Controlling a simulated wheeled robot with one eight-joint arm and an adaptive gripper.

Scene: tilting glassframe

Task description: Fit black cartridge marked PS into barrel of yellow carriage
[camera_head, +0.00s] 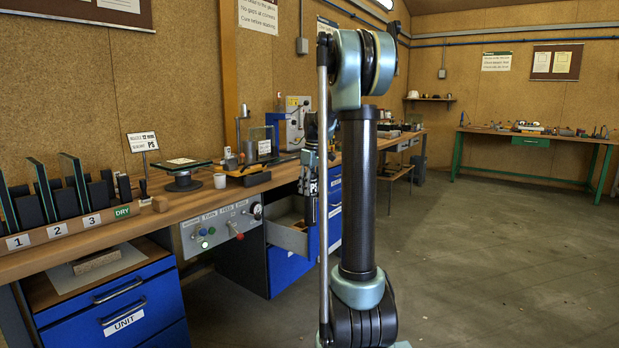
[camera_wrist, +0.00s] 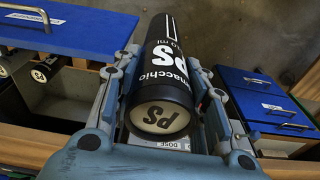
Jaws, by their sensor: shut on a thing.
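A black cartridge (camera_wrist: 165,75) with white PS lettering fills the middle of the wrist view, its round pale end marked PS facing the camera. My gripper (camera_wrist: 163,92) is shut on it, with fingers along both sides. My gripper (camera_head: 311,160) is partly hidden there by my arm.
Another PS cartridge (camera_wrist: 47,68) lies at left in the wrist view. Open floor lies right.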

